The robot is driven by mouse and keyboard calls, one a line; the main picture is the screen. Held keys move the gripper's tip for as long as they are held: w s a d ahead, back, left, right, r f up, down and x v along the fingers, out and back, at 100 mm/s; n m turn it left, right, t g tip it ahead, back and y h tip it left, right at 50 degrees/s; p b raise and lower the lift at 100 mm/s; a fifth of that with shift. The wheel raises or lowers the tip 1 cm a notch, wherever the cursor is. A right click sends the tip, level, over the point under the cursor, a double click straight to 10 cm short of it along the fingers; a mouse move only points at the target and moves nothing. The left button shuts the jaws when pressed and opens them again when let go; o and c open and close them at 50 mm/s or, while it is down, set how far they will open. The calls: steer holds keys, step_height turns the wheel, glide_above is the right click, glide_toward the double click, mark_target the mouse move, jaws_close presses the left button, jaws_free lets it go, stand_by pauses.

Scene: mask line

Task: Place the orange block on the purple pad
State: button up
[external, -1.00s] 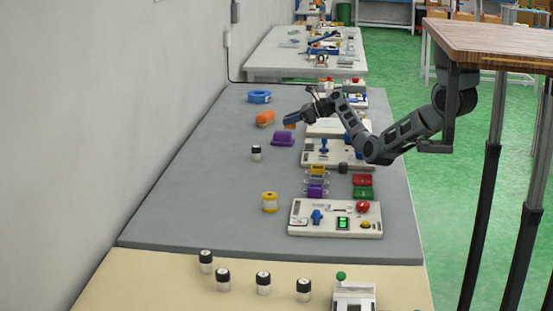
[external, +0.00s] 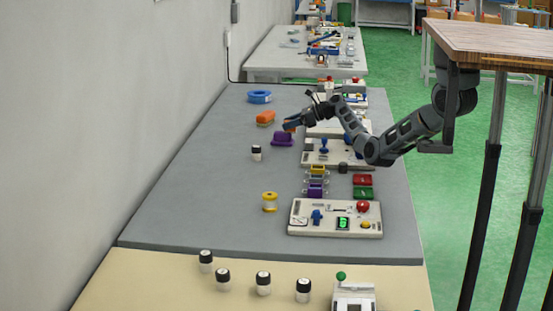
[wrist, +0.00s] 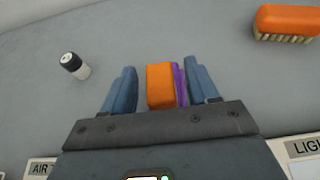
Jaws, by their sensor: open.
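My gripper (external: 289,127) is over the far part of the grey mat, just above the purple pad (external: 282,141). In the wrist view my gripper (wrist: 160,88) has its two blue fingers apart. The orange block (wrist: 160,86) is between them, with a clear gap to the left finger. A strip of the purple pad (wrist: 181,84) shows between the block and the right finger. In the external view only a sliver of orange shows at the fingertips. I cannot tell whether the block rests on the pad or stands above it.
An orange brush (external: 265,118) lies to the left of my gripper, with a blue ring (external: 259,97) behind it. A black-and-white bottle (external: 256,153) stands nearer. White panels (external: 335,219) line the right side. The left-middle mat is clear.

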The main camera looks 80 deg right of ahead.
steer(key=p+v, duration=0.1)
steer(key=v, duration=1.1)
steer(key=shift+r, duration=0.15)
